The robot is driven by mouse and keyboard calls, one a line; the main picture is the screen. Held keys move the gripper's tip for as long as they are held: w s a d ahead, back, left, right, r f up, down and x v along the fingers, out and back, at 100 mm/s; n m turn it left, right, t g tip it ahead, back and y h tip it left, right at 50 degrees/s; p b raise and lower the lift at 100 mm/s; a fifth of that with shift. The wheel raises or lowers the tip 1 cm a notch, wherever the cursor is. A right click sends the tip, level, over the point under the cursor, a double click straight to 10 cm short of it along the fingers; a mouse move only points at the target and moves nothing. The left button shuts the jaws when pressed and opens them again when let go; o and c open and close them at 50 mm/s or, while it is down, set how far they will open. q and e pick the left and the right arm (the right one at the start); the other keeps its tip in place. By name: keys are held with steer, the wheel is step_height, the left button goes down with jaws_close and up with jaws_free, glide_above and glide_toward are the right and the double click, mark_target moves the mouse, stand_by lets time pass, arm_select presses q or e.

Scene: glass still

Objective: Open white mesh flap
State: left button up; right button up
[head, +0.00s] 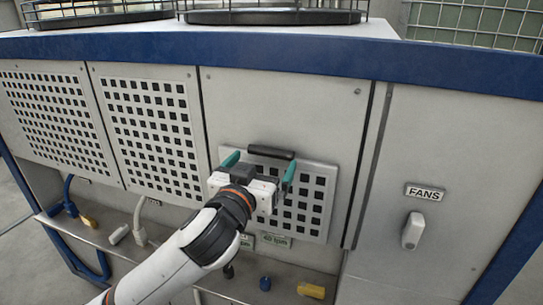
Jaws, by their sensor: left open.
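The white mesh flap (312,208) is a square panel with dark square holes, set in the middle front of a grey cabinet. A black bar handle (271,152) runs along its top edge. The flap looks shut, flat against the cabinet. My left gripper (259,168) is in front of the flap, its two green fingers spread apart, just below and around the ends of the handle. I cannot tell whether the fingers touch it. The gripper and arm hide the lower left of the flap. My right gripper is not in view.
Two larger perforated panels (153,128) are to the left. A switch (412,230) under a FANS label (425,192) is at the right. A ledge (275,272) below carries plugs, cables and yellow pieces. Round fans in wire guards (272,17) stand on top.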

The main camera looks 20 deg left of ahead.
mark_target(269, 153)
arm_select(q)
steer(key=w+p, duration=0.1)
steer(key=w, duration=0.4)
steer(key=shift+w+r, duration=0.1)
steer(key=shift+r, duration=0.05)
steer(key=shift+w+d, duration=0.1)
steer(key=shift+w, duration=0.35)
steer(key=shift+c, duration=0.2)
